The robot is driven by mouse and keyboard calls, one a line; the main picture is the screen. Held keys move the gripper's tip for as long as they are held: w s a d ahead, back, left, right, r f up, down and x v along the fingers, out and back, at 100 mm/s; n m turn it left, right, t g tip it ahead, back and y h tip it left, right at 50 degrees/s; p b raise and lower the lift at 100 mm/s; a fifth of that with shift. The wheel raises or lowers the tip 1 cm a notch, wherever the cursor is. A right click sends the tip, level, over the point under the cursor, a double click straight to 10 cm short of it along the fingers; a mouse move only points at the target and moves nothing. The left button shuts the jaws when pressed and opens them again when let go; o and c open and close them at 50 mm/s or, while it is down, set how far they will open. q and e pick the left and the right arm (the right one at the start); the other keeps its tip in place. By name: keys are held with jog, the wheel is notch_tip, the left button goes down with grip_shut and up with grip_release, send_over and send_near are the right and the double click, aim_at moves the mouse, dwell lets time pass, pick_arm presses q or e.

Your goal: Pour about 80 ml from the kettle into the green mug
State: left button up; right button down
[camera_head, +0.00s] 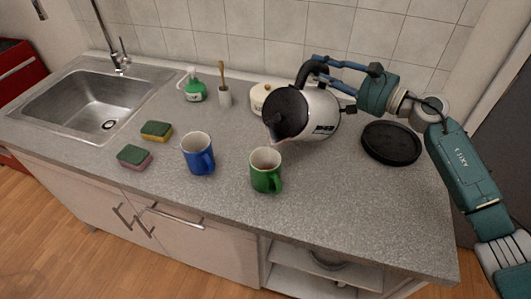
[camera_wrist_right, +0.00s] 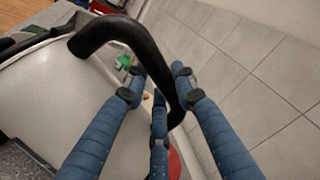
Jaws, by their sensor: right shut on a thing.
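The kettle (camera_head: 322,108), pale metal with a black lid and black handle, is tilted above the counter with its spout toward the lower left. My right gripper (camera_head: 318,65) is shut on its handle; in the right wrist view the blue fingers (camera_wrist_right: 158,85) lie around the black handle (camera_wrist_right: 112,30) beside the kettle's pale body (camera_wrist_right: 60,85). The green mug (camera_head: 265,178) stands upright on the counter, below and slightly left of the spout. The spout tip is near the mug's rim but apart from it in the picture. No stream of water is visible. My left gripper is not in view.
A blue mug (camera_head: 199,160) stands left of the green mug. Two sponges (camera_head: 156,131), a sink (camera_head: 75,100), a green soap bottle (camera_head: 195,91) and a brush holder (camera_head: 225,97) are farther left. A round black base (camera_head: 391,143) lies at right. The front right counter is clear.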

aim_at(308, 63)
jog(key=r, duration=0.1)
jog(key=r+n+p, duration=0.1)
jog(key=s+r+p, duration=0.1)
jog(key=shift+a+r, duration=0.15)
jog(key=shift+a, duration=0.2)
jog(key=shift+s+a+r+n+p, duration=0.7)
jog(key=shift+s+r+n+p, duration=0.25)
jog(key=shift+p, duration=0.75)
jog(key=shift+s+a+r+n, duration=0.7)
jog(key=shift+s+a+n, duration=0.1)
jog(key=shift+s, duration=0.15)
jog(key=shift+s+a+r, duration=0.15)
jog(key=shift+s, duration=0.05)
dwell(0.4)
